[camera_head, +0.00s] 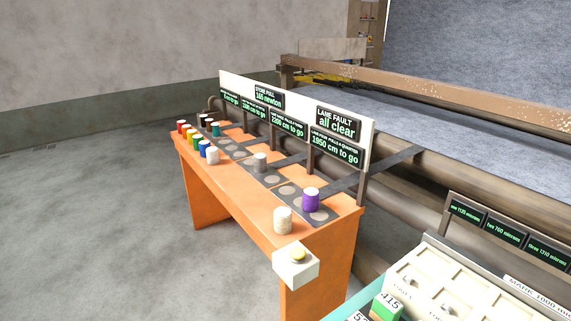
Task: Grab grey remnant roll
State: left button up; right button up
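A purple roll (311,199) stands upright on the nearer end of the strips. A cream roll (282,220) and a whitish roll (212,156) stand along the bench's front edge. Neither of my grippers is in view.
Several coloured rolls (193,138) line the bench's far left edge. A sign board (295,115) and posts rise behind the strips. A drawer unit (450,290) is at lower right. Open floor (100,220) lies left.

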aim_at(259, 159)
jog(key=i+j+z, duration=0.25)
jog(key=j+z, duration=0.15)
jog(key=i+j+z, duration=0.25)
jog(key=j+z, duration=0.2)
